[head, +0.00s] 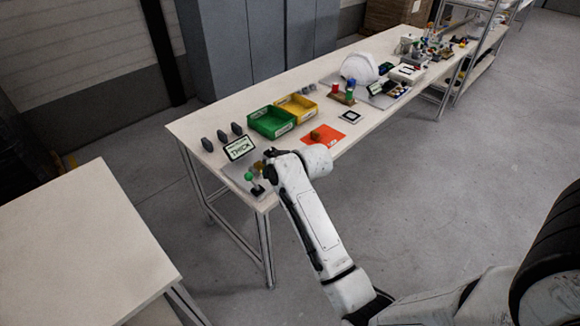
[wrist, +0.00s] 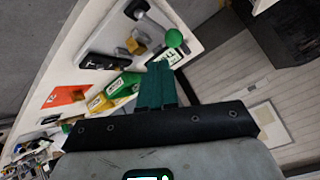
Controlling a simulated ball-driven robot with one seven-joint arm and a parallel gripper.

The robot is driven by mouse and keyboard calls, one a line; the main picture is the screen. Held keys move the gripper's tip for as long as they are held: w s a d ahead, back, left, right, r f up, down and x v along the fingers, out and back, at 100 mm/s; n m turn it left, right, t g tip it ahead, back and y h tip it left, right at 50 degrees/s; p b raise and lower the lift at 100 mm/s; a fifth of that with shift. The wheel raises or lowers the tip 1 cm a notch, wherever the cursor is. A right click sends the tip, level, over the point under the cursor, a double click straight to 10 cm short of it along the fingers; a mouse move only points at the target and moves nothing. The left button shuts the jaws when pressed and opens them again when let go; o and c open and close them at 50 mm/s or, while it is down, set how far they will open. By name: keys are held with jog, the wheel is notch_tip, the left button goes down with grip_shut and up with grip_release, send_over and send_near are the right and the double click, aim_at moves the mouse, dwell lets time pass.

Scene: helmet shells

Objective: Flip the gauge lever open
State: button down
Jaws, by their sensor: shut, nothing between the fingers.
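The gauge station sits on a grey plate (head: 240,172) at the near left corner of the long table, with a lettered sign (head: 239,148) behind it. A green ball knob (head: 248,176) stands on it, which I take for the lever's end; it also shows in the wrist view (wrist: 174,38). A brass-coloured block (wrist: 138,42) is on the plate beside the knob. My gripper (wrist: 157,72) has its teal fingers together and empty, with the knob beyond the tips and apart from them. In the head view my arm covers part of the station and hides the fingers.
A green bin (head: 271,122) and a yellow bin (head: 297,107) stand farther along the table. An orange mat (head: 322,135) with a brown object lies near the front edge. Several dark upright pieces (head: 222,137) stand behind the sign. A bare table (head: 85,245) is at left.

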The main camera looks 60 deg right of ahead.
jog(key=v, duration=0.8)
jog(key=shift+s+d+b, duration=0.2)
jog(key=shift+d+b, duration=0.2)
jog(key=shift+b, duration=0.05)
jog(key=s+a+f+n+g+y+b, duration=0.1)
jog(key=s+a+f+n+g+y, duration=0.25)
jog(key=a+f, duration=0.65)
jog(key=s+a+f+n+g, duration=0.2)
jog(key=s+a+f, duration=0.1)
jog(key=s+a, duration=0.3)
jog(key=s+a+f+n+g+b, duration=0.1)
jog(key=s+a+f+n+g, duration=0.1)
jog(key=s+a, duration=0.4)
jog(key=s+f+n, duration=0.1)
jog(key=s, duration=0.3)
jog(key=shift+a+h, duration=0.15)
jog(key=shift+h, duration=0.2)
jog(key=shift+f+g, duration=0.1)
jog(key=shift+g, duration=0.15)
